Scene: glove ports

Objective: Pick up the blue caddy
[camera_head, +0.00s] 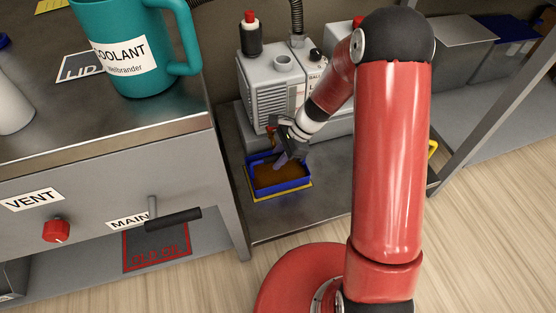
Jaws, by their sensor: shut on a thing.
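The blue caddy (292,188) is a shallow open tray with brown contents, low in the middle of the head camera view. It sits over a yellow-edged patch on the grey metal shelf. My gripper (281,160) reaches down to the caddy's far left part and is shut, seemingly on its rim. My red arm hides part of the area to the right. Whether the caddy is raised off the shelf cannot be told.
A grey pump-like machine (268,95) stands right behind the caddy. At left is a metal bench with a teal coolant jug (135,50), a red knob (56,231) and a black handle (173,221). Grey and blue bins (505,47) stand at the back right.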

